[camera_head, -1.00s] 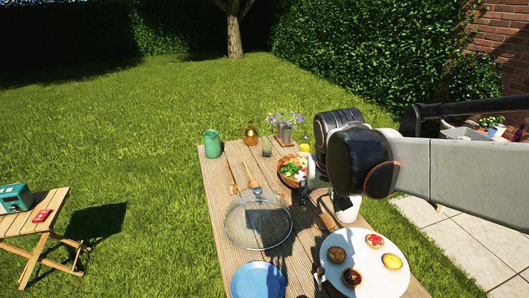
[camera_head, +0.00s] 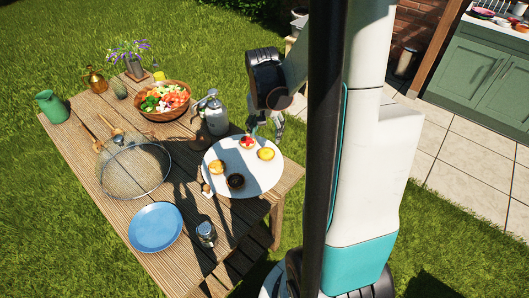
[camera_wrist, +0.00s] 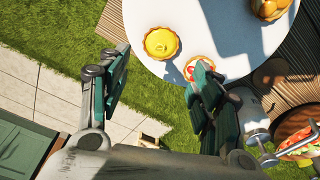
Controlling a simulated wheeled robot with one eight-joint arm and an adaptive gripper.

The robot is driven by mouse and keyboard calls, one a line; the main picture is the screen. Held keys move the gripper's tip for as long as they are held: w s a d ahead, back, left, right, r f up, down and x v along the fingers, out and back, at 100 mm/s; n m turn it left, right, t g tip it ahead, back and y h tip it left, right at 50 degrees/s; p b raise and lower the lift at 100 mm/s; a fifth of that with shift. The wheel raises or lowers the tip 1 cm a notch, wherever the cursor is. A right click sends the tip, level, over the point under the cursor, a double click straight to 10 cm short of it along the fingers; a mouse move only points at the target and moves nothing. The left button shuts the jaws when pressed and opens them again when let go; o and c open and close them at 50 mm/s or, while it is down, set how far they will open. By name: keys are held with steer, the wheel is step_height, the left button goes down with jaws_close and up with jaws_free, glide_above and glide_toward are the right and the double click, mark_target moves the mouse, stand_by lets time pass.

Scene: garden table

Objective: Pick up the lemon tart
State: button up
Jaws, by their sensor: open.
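The lemon tart (camera_head: 265,154), yellow in a golden crust, sits at the right side of a round white board (camera_head: 261,181) on the table. In the wrist view the lemon tart (camera_wrist: 161,43) lies near the board's edge, ahead of the gap between my fingers. My gripper (camera_head: 266,124) points down near the board's far right edge, apart from the lemon tart. In the wrist view my gripper (camera_wrist: 158,82) is open and empty, and its right finger partly covers a red-topped tart (camera_wrist: 200,68).
A golden tart (camera_head: 217,167) and a dark tart (camera_head: 236,181) share the board. A grey pump bottle (camera_head: 215,117) and a vegetable bowl (camera_head: 165,113) stand behind it. A mesh dome (camera_head: 135,168), blue plate (camera_head: 155,227) and glass (camera_head: 206,233) are further left and front.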

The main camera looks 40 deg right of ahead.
mark_target(266, 152)
steer(key=f+b, duration=0.1)
steer(key=f, duration=0.2)
steer(key=f+b, duration=0.1)
steer(key=f, duration=0.3)
steer(key=f+b, duration=0.2)
steer(key=f, duration=0.1)
steer(key=shift+w+d+f, duration=0.15)
steer(key=shift+w+d, duration=0.1)
steer(key=shift+d, duration=0.1)
steer(key=c, duration=0.8)
